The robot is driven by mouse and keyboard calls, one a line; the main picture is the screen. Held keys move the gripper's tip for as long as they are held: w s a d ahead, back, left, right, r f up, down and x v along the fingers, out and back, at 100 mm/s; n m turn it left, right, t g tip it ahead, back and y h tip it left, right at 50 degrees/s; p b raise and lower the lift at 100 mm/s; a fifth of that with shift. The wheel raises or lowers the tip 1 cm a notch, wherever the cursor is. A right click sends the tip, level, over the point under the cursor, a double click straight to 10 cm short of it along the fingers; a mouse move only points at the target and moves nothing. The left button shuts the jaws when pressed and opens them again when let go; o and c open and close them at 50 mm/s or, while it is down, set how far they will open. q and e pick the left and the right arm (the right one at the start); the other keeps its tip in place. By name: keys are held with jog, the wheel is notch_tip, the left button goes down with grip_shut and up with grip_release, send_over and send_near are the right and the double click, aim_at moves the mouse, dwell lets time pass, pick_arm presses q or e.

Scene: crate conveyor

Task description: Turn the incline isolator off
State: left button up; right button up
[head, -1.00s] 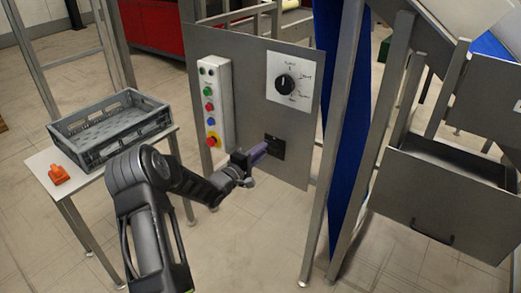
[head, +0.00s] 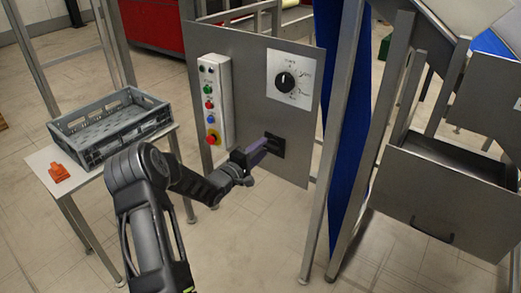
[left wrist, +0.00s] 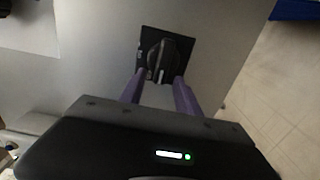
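The isolator (head: 274,146) is a small black square switch low on the grey control panel. In the left wrist view the isolator's rotary handle (left wrist: 165,52) stands on its black plate, looking roughly upright in that picture. My left gripper (head: 262,143) is at the isolator, its purple fingers partly covering it in the head view. In the left wrist view the left gripper's fingers (left wrist: 160,82) are apart, with the handle's lower end between or just beyond their tips. I cannot tell whether they touch it. My right gripper is not in view.
Above the isolator is a white dial plate with a black knob (head: 285,81). Left of it is a button box (head: 214,100) with a red emergency stop. A grey crate (head: 108,125) and an orange object (head: 59,173) are on a side table. Blue and steel posts stand right.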

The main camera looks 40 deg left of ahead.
pick_arm(q)
jog(key=s, duration=0.7)
jog(key=shift+s+p, duration=0.25)
jog(key=shift+p, duration=0.1)
dwell(0.4)
